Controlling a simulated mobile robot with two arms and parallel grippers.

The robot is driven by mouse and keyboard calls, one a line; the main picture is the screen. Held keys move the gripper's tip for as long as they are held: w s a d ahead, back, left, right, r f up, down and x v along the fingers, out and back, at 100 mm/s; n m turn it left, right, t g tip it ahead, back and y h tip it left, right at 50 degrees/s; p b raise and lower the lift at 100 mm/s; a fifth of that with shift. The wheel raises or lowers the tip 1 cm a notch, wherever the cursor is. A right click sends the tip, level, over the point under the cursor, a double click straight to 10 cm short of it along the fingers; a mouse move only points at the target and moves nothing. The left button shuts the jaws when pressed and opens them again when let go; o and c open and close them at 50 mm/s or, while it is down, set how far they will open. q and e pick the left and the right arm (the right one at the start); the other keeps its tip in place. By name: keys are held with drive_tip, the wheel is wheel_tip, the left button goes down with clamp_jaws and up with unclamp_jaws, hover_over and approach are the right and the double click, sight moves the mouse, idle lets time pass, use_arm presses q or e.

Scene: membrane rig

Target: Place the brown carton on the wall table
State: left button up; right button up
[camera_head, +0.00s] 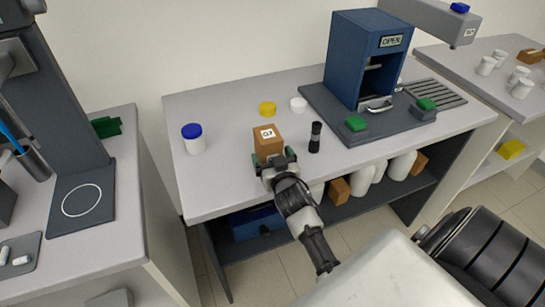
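The brown carton (267,142), with a white label reading 07, is upright at the front part of the grey middle table (225,112), which stands along the wall. I cannot tell from the picture which table is called the wall table. My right gripper (275,158) is at the carton's near lower side, its fingers apart and close to the carton's lower edges. The gripper hides the carton's foot, and I cannot tell whether the fingers press on it. My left gripper is out of view.
A black cylinder (315,137) stands close right of the carton. A blue-lidded jar (193,139), yellow cap (267,109) and white cap (298,104) are nearby. A blue machine (365,60) fills the table's right. Side tables stand left (125,190) and right (455,62). The table's front left is clear.

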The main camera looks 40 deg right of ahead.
drive_tip(key=shift+s+r, duration=0.15)
drive_tip(key=shift+r, duration=0.1)
drive_tip(key=shift+r+p, duration=0.25)
drive_tip(key=shift+p, duration=0.05)
drive_tip(key=b+v, duration=0.2)
drive_tip(key=v, duration=1)
drive_tip(key=s+a+f+n+g+y, duration=0.1)
drive_tip(key=s+a+f+g+y, duration=0.15)
drive_tip(key=f, duration=0.75)
drive_tip(key=s+a+f+n+g+y, duration=0.1)
drive_tip(key=s+a+f+g, duration=0.15)
drive_tip(key=f, duration=0.85)
drive_tip(key=s+a+f+n+g+y, duration=0.1)
drive_tip(key=s+a+f+g+y, duration=0.15)
drive_tip(key=f, duration=0.75)
drive_tip(key=s+f+n+g, duration=0.1)
drive_tip(key=s+f+g, duration=0.1)
drive_tip(key=s+f, duration=0.4)
drive_tip(key=s+f+n+g, duration=0.1)
drive_tip(key=s+f+g, duration=0.2)
drive_tip(key=s+f, duration=0.3)
drive_tip(key=s+f+n+g, duration=0.1)
drive_tip(key=s+f+g, duration=0.2)
drive_tip(key=s, duration=1.1)
wheel_tip(320, 180, down, 3)
drive_tip(key=shift+s+f+h, duration=0.1)
drive_tip(key=shift+s+h, duration=0.2)
drive_tip(key=shift+s, duration=0.05)
